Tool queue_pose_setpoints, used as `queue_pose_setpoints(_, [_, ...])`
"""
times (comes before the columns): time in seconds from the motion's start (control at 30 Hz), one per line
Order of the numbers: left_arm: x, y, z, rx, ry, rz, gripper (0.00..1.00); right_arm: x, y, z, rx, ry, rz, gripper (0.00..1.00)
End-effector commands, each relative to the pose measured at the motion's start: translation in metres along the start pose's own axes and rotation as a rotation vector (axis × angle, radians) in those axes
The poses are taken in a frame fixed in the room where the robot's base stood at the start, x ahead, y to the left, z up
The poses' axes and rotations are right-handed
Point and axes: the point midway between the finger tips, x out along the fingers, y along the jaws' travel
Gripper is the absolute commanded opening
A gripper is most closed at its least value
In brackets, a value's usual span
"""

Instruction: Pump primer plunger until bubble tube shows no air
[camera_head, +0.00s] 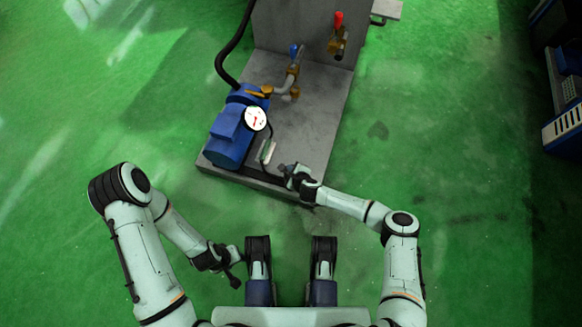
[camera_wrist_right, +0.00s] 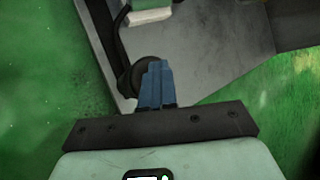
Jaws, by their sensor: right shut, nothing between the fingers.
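A dark round knob, which looks like the primer plunger (camera_wrist_right: 137,73), is directly beyond my right fingertips in the right wrist view, partly hidden by them. My right gripper (camera_head: 287,170) is at the front edge of the pump's base plate, and its blue fingers (camera_wrist_right: 155,85) are closed together with nothing between them. Whether they touch the knob I cannot tell. A small pale tube (camera_head: 267,151), probably the bubble tube, stands just left of this gripper; air in it is too small to make out. My left gripper (camera_head: 235,279) hangs low over the floor, away from the pump.
The blue pump (camera_head: 231,135) with a white round gauge (camera_head: 255,118) sits on the grey base plate (camera_head: 318,118). Behind it are a blue-handled valve (camera_head: 293,52) and a red-handled valve (camera_head: 338,22). A black hose curves at the left. Green floor is clear to the right.

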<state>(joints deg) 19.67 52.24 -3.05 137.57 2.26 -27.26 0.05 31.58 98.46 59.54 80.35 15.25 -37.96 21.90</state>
Motion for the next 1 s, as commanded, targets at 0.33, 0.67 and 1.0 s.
queue_pose_setpoints(0.33, [-0.013, 0.001, 0.003, 0.000, 0.000, 0.000, 0.43, -0.011, -0.007, 0.005, -0.001, 0.006, 0.001, 0.00])
queue_pose_setpoints(0.67, [-0.029, 0.003, 0.006, 0.000, 0.002, 0.001, 0.43, -0.025, -0.018, 0.017, -0.001, 0.003, 0.000, 0.00])
queue_pose_setpoints(1.0, [-0.033, 0.003, 0.006, 0.001, 0.003, 0.001, 0.43, -0.028, -0.021, 0.019, 0.000, 0.001, 0.000, 0.00])
